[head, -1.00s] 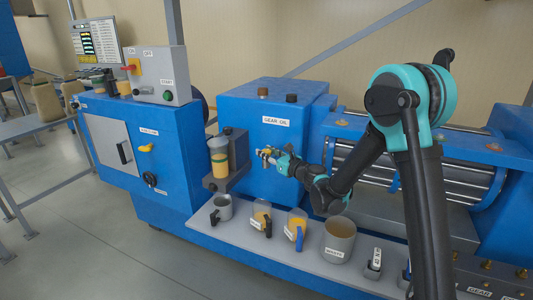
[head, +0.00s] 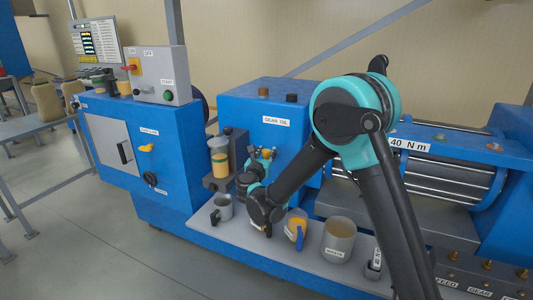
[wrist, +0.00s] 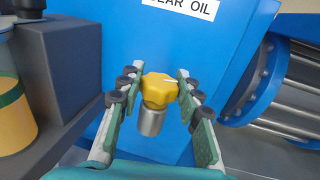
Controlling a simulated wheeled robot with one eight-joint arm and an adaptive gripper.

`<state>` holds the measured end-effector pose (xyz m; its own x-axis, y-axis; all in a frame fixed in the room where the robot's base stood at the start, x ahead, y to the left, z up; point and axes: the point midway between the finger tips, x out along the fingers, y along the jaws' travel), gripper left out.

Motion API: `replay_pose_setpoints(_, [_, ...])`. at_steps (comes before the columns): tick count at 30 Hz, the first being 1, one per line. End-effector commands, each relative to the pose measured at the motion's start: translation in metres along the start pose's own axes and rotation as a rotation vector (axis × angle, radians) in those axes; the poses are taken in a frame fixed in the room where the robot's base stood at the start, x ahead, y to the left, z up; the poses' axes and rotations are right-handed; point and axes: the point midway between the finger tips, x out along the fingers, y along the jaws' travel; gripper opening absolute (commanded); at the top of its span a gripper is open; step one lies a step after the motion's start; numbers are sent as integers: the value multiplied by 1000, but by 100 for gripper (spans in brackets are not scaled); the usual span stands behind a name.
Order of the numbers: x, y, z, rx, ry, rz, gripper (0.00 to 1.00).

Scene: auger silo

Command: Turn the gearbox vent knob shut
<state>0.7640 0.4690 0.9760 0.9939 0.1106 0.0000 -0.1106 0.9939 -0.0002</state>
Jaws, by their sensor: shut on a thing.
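The yellow lobed vent knob (wrist: 160,88) sits on a silver stem on the blue gearbox front, below the gear oil label (wrist: 182,8). A short white mark on its face points to the right in the wrist view. My gripper (wrist: 160,92) has one finger on each side of the knob and is shut on it. In the head view my gripper (head: 263,156) is at the gearbox front (head: 275,100), and its fingers mostly hide the knob there.
A sight glass (head: 219,158) with amber oil on a dark bracket stands close left of my gripper. Steel rods (wrist: 290,90) lie to the right.

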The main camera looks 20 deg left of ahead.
Motion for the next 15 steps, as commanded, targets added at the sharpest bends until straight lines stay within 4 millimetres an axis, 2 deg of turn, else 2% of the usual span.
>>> replay_pose_setpoints(6, [0,2,0,0,0,-167,6])
replay_pose_setpoints(15, [1,2,0,0,0,-313,6])
